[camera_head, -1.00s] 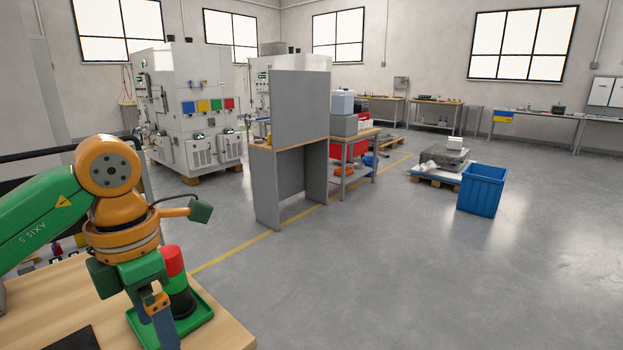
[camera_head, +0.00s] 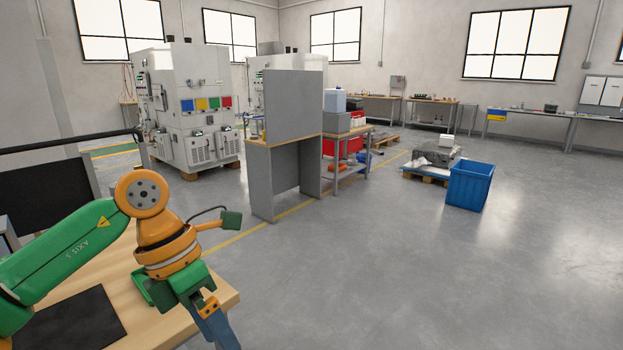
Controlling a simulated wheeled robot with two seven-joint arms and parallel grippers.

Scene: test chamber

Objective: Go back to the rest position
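My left gripper (camera_head: 219,330) hangs from the green and orange arm over the right edge of the wooden table (camera_head: 122,262). Its blue-grey fingers point down and are cut by the bottom of the picture, so I cannot tell whether they are open or shut. A green tray (camera_head: 141,285) lies on the table behind the gripper, mostly hidden. Anything standing on the tray is hidden by my arm. My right gripper is not in view.
A black mat (camera_head: 72,325) lies on the table. A grey-panelled bench (camera_head: 287,150), a blue bin (camera_head: 469,187) and a loaded pallet (camera_head: 430,163) stand farther off. White machines (camera_head: 190,110) are at the back left. The floor on the right is clear.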

